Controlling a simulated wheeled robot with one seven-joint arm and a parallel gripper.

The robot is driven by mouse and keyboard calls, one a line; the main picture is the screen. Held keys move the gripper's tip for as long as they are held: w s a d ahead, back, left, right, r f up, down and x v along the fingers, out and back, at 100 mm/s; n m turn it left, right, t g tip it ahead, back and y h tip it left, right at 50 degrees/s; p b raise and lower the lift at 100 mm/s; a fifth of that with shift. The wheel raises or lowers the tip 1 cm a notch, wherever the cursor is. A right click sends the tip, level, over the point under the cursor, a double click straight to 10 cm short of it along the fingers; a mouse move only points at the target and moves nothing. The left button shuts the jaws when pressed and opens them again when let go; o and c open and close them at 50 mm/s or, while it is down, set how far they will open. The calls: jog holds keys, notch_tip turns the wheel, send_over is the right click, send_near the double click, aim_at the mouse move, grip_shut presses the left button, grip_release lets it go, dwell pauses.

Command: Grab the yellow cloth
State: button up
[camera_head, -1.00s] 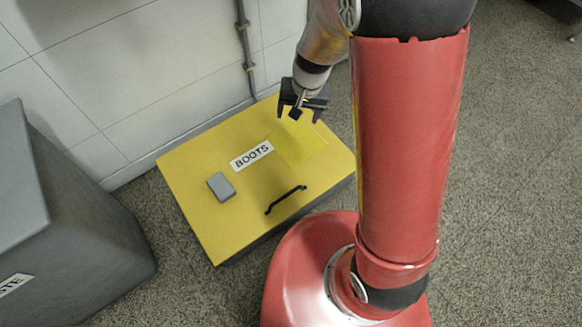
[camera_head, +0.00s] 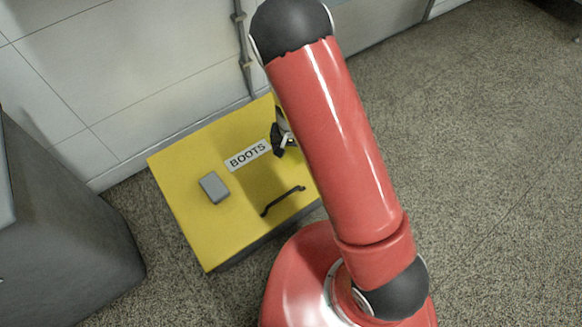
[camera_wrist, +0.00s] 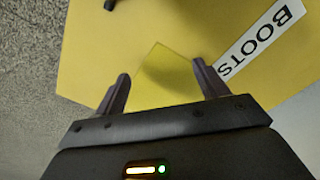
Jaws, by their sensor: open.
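The yellow cloth (camera_wrist: 165,82) is a thin flat square lying on the yellow lid of the boots box (camera_head: 225,215). It is only slightly darker than the lid. In the wrist view it shows between and beyond the two fingers of my gripper (camera_wrist: 162,85), and its near part is hidden by the gripper body. My gripper is open with nothing between its fingers.
A white BOOTS label (camera_head: 248,155), a grey block (camera_head: 214,187) and a black handle (camera_head: 283,201) are on the lid. A dark grey bin (camera_head: 65,235) stands left. A tiled wall (camera_head: 130,75) with a pipe (camera_head: 243,50) is behind. The floor at right is clear.

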aim_at(291, 164)
jog(key=shift+f+b, duration=1.55)
jog(key=shift+f, duration=1)
jog(key=shift+f, duration=0.15)
grip_shut()
notch_tip(291, 164, up, 12)
jog(key=p, duration=0.9)
